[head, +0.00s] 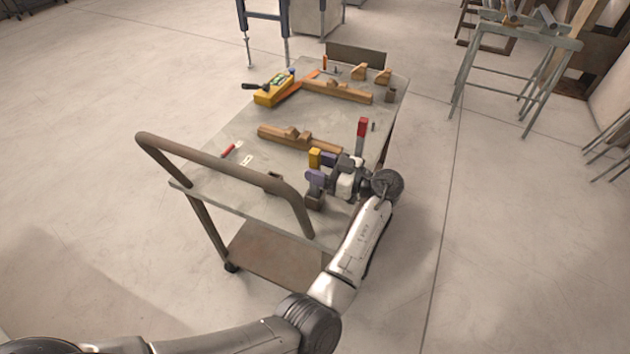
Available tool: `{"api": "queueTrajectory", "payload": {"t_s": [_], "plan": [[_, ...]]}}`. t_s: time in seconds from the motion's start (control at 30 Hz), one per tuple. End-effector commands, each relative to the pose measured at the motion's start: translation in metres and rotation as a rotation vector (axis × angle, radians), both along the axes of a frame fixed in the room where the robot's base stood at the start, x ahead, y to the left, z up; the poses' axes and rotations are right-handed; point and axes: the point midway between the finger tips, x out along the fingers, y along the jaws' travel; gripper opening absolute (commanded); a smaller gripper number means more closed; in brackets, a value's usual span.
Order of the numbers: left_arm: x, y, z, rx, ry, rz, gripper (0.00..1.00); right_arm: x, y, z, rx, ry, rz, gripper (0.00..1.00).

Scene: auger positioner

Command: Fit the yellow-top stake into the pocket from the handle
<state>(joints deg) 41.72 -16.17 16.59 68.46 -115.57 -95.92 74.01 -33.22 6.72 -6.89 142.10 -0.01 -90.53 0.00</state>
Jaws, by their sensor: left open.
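The yellow-top stake (314,156) stands near the cart's right edge, its yellow top showing at my left gripper's fingertips; its lower part is hidden. My left gripper (318,168) is open, with its bluish fingers close around or beside the stake; I cannot tell whether they touch it. A dark block (314,201) sits just below the gripper in the picture, near the handle. I cannot make out a pocket opening. The cart's bent tube handle (230,172) rises at the near end. My right gripper is not in view.
A red-top stake (362,128) stands just beyond the gripper. Wooden rails (300,139) lie across the cart top (225,130). A yellow tool (274,91), a small red-handled tool (230,150) and wooden blocks (382,76) lie on it.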

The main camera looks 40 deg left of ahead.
Motion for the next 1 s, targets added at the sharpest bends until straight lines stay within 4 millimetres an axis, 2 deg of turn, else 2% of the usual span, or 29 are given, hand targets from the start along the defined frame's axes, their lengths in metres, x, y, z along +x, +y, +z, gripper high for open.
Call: {"api": "queueTrajectory", "payload": {"t_s": [0.1,0.23,0.57,1.0], "plan": [[-0.004,0.015,-0.002,-0.001,0.000,0.002,0.53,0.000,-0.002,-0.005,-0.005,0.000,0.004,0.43],[-0.007,0.025,-0.001,0.000,0.000,0.000,0.53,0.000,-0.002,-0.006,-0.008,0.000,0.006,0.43],[-0.008,0.028,-0.001,0.000,0.001,-0.001,0.52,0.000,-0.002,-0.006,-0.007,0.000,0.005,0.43],[-0.008,0.028,-0.001,0.000,0.001,-0.001,0.10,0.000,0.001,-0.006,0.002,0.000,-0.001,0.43]]}}
